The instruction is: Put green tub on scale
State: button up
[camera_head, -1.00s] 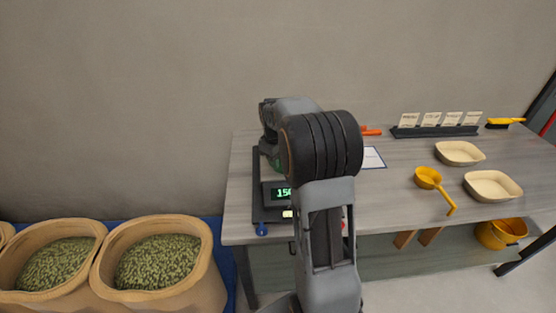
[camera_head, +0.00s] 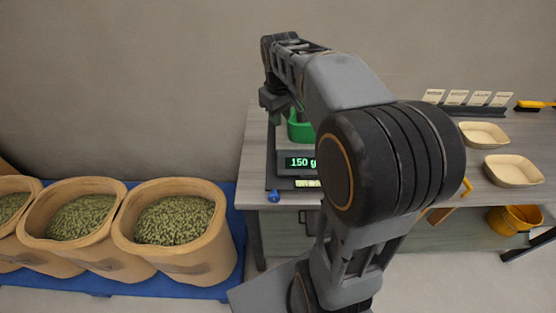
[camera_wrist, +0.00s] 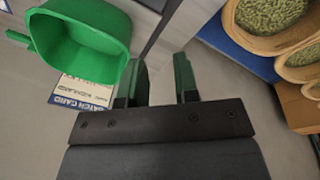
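The green tub (camera_head: 300,127) shows behind the scale's display, partly hidden by my arm, and appears to stand on the scale. In the wrist view the tub (camera_wrist: 88,38) is at the upper left, open side showing, with its handle to the left. The scale (camera_head: 297,163) is dark, at the left end of the table, and its display reads 150 g. My gripper (camera_head: 276,100) is up and to the left of the tub. In the wrist view my gripper (camera_wrist: 160,70) is open, nothing between its fingers, the tub beside its left finger.
A batch card (camera_wrist: 82,92) lies beside the tub in the wrist view. Sacks of green pellets (camera_head: 172,219) stand on a blue pallet at the left. My arm hides the table's middle.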

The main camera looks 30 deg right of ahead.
jog(key=s+a+f+m+t, duration=0.1)
jog(key=s+a+f, duration=0.2)
jog(key=s, duration=0.4)
jog(key=s+a+f+m+t+y, duration=0.1)
jog(key=s+a+f, duration=0.2)
jog(key=s+a, duration=0.2)
jog(key=shift+s+a+f+m, duration=0.3)
jog(key=shift+s+a+m, duration=0.1)
jog(key=shift+s, duration=0.65)
jog(key=shift+d, duration=0.15)
